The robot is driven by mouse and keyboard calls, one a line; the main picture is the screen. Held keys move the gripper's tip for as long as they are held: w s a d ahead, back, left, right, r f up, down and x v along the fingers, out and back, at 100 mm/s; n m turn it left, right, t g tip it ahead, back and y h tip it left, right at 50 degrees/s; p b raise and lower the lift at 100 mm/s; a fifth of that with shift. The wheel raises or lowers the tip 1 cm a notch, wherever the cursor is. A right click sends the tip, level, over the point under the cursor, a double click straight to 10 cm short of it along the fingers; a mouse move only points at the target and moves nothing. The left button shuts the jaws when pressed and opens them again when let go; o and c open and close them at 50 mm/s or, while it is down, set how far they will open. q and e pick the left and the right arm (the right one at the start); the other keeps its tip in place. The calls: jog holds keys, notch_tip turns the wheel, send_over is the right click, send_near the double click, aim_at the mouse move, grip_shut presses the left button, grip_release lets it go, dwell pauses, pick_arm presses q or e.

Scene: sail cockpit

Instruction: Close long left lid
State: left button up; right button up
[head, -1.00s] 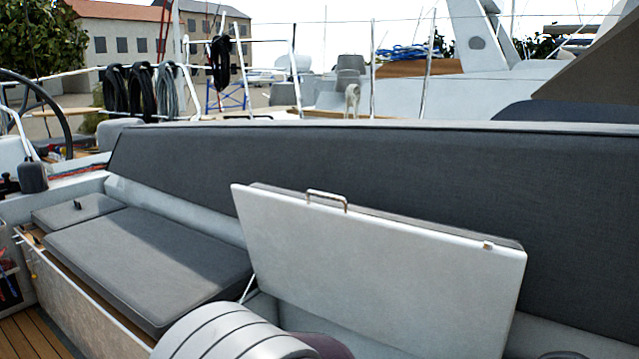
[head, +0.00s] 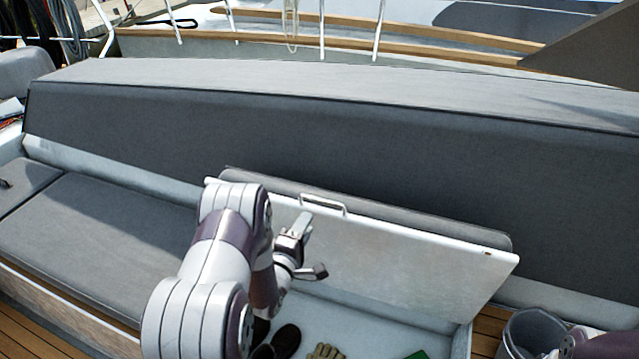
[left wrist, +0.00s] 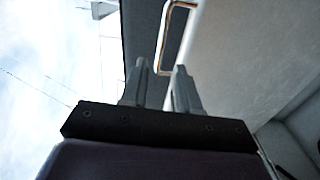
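The long lid (head: 400,255) stands raised, its pale underside facing me and its grey cushion side toward the backrest. A metal handle (head: 322,202) sits near its upper edge and also shows in the left wrist view (left wrist: 164,45). My left gripper (head: 312,248) is open and empty in front of the underside, just below the handle in the head view. In the left wrist view its fingers (left wrist: 163,88) are apart with nothing between them; the handle is beyond them. My left arm hides the lid's left part. My right gripper is not visible.
The open locker holds dark boots (head: 285,340), gloves (head: 326,351) and a green item (head: 417,355). A grey bucket (head: 532,332) stands at lower right beside part of my right arm. A closed grey seat cushion (head: 95,235) lies left; the long backrest (head: 330,130) runs behind.

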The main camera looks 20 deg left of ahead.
aim_at(320, 199)
pick_arm(q)
jog(key=w, duration=0.3)
jog(key=w+p, duration=0.1)
jog(key=w, duration=0.2)
jog(key=w+p, duration=0.1)
jog(key=w, duration=0.2)
jog(key=shift+w+a, duration=0.2)
jog(key=shift+a, duration=0.1)
jog(key=shift+w+a+f, duration=0.1)
jog(key=shift+w, duration=0.55)
grip_shut()
